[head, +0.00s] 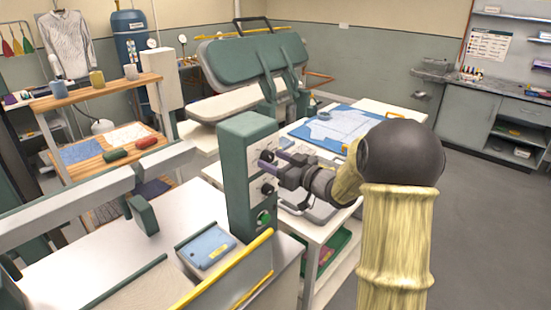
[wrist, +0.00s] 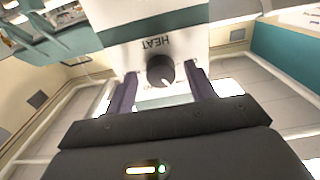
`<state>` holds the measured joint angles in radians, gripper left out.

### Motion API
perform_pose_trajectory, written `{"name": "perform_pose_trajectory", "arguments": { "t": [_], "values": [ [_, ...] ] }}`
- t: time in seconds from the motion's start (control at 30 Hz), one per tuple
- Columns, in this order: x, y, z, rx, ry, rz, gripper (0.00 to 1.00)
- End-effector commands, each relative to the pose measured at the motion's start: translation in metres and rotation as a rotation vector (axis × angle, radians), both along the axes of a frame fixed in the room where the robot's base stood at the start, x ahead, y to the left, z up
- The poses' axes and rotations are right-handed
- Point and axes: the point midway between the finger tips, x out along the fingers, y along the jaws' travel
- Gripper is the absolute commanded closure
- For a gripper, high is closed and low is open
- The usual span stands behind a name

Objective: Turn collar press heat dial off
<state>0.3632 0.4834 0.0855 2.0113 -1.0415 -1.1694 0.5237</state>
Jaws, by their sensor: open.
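The collar press has a green control box (head: 246,175) with a pale front panel, in the middle of the head view. In the wrist view the black round heat dial (wrist: 160,70) sits on a white panel by the upside-down word HEAT. A white mark on the dial points toward the lower right of the picture. My gripper (wrist: 162,88) is open. Its two purple fingers stand either side of the dial, with a gap visible on each side. In the head view my gripper (head: 276,167) is close to the upper part of the panel and partly hides it.
A dark lower knob (head: 267,188) and a green button (head: 264,217) are on the same panel. A padded green press head (head: 255,62) rises behind. A white table with a blue cloth (head: 340,125) stands behind my arm. Open floor lies at the right.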

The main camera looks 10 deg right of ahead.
Motion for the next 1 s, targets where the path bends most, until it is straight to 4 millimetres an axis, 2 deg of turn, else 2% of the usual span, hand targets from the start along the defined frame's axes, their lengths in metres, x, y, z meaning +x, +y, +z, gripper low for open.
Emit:
{"name": "perform_pose_trajectory", "arguments": {
  "t": [0.3, 0.53, 1.0],
  "values": [
    [0.0025, -0.0002, -0.0005, 0.0, 0.001, -0.003, 0.45],
    [0.0025, -0.0012, -0.0006, 0.0, 0.001, -0.005, 0.9],
    [0.0026, -0.0007, -0.0036, -0.054, -0.037, -0.004, 0.9]
  ]
}}
